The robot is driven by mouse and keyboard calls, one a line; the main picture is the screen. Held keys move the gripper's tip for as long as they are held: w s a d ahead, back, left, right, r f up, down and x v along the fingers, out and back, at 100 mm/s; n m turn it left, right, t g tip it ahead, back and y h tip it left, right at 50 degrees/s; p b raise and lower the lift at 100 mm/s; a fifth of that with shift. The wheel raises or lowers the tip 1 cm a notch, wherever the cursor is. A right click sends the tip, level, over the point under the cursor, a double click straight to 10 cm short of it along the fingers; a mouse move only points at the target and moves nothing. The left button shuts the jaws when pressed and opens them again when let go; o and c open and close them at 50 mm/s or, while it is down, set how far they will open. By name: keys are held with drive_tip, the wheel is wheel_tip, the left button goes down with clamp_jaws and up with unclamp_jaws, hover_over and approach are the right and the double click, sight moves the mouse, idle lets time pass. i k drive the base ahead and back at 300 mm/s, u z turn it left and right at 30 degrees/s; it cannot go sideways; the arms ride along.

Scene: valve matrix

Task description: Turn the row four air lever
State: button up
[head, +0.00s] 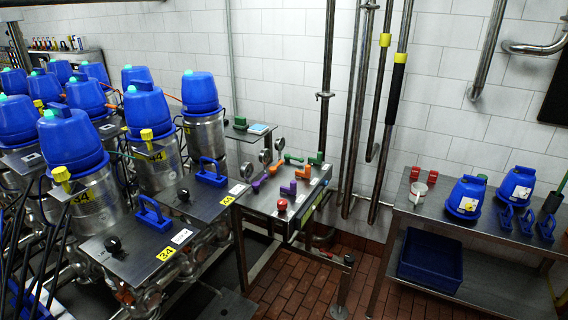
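A steel panel (262,207) in the middle carries several small coloured levers. Two purple levers, one at the left (260,183) and one nearer the front (289,189), sit on its near half. An orange lever (275,168) and a second orange lever (303,173) are farther back. A green lever (293,158) and another green lever (316,158) are at the back. I cannot read any row marking, so I cannot tell which is the row four air lever. My gripper is not in view.
A red knob (282,205) is on the panel's front. Blue-topped steel valve units (70,140) crowd the left, with yellow number tags. A steel table (455,222) at right holds blue parts. Vertical pipes (362,110) stand behind. Tiled floor (305,285) is clear between.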

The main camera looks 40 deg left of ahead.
sight(256, 185)
drive_tip(key=i, duration=0.5)
drive_tip(key=u, duration=2.35)
drive_tip(key=i, duration=1.75)
drive_tip(key=z, duration=1.3)
